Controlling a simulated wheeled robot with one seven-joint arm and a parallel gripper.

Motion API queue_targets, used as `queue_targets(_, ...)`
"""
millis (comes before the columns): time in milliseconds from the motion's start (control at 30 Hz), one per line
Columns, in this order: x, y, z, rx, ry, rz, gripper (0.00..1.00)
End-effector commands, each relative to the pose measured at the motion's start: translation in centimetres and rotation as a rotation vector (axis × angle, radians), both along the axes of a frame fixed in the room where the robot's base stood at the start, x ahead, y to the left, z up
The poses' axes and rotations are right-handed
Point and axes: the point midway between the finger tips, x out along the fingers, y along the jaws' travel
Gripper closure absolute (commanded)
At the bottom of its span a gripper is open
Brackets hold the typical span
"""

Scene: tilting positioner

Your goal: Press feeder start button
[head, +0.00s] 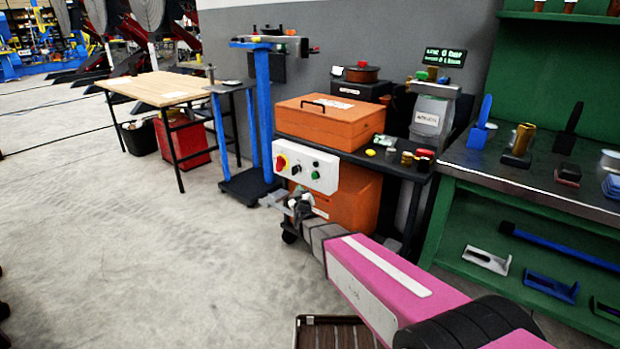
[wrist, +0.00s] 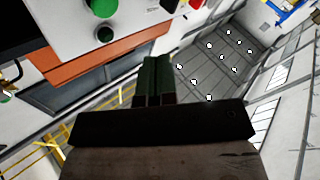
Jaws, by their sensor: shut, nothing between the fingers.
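A white control box (head: 307,166) is on the front of the cart, below the orange case. On its face are a green button (head: 315,175), a dark knob or button (head: 296,169) and a red-and-yellow stop button (head: 281,162). In the wrist view a large green button (wrist: 103,7) shows at the top, cut by the edge, with a smaller dark green or black button (wrist: 105,34) below it. My gripper (head: 299,204) is just under the box in the head view, apart from the buttons as far as I can see. In the wrist view its fingers (wrist: 152,68) are shut and empty.
An orange case (head: 330,121) sits on the black cart top with several small parts. A blue-posted stand (head: 263,110) is to the left of the cart. A green workbench (head: 545,190) is on the right. The floor at left is clear.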

Motion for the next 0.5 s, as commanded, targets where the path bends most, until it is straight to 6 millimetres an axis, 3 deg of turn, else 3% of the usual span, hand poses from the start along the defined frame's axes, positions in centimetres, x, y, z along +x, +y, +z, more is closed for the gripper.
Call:
queue_targets(167,0.2,1.3,0.8,-0.010,-0.107,-0.038,1.00)
queue_targets(500,0.0,1.5,1.2,-0.012,-0.141,-0.053,1.00)
